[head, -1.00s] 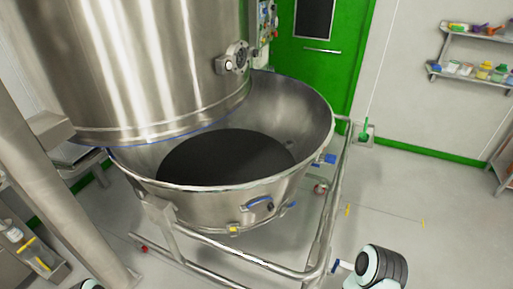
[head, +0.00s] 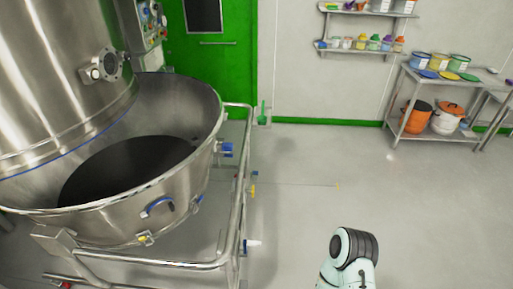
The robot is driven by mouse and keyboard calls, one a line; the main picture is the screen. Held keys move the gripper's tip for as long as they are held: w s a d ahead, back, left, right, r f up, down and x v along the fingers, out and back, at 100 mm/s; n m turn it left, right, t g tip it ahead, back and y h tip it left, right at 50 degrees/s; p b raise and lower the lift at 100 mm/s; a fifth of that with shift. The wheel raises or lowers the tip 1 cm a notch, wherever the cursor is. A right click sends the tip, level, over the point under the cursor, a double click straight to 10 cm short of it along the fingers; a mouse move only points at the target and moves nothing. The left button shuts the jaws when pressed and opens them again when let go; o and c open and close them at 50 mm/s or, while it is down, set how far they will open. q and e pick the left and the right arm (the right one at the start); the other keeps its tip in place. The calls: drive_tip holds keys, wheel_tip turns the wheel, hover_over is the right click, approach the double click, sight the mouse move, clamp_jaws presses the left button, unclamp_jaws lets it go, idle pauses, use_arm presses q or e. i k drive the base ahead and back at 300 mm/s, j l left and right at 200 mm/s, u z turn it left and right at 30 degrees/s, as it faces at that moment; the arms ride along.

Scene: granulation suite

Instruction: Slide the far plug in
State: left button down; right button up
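The large steel bowl (head: 190,178) sits on a tubular steel trolley (head: 243,200) at the left, under a big steel vessel (head: 60,60). A blue fitting (head: 226,149) sticks out from the bowl's right side by the rail. A blue-handled fitting (head: 158,207) and a yellow one (head: 145,238) are on its front. A white and blue piece (head: 252,243) shows at the trolley's right side. I cannot tell which of these, if any, is the far plug. Part of my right arm shows at the bottom right, but neither gripper is in view.
The floor (head: 300,210) right of the trolley is clear. A green door (head: 230,70) stands behind the vessel. A wall shelf (head: 365,50) with small jars and a steel table (head: 450,85) with tubs and buckets are at the back right.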

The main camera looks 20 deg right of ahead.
sight(228, 146)
drive_tip(key=l+z, duration=0.15)
drive_tip(key=l, duration=0.55)
drive_tip(key=i+l+u, duration=0.1)
drive_tip(key=l, duration=0.25)
drive_tip(key=i+l, duration=0.15)
drive_tip(key=l, duration=0.2)
drive_tip(key=i+l+u, duration=0.15)
drive_tip(key=l, duration=0.2)
drive_tip(key=i+l+u, duration=0.35)
drive_tip(key=i+l, duration=0.45)
drive_tip(key=l, duration=0.15)
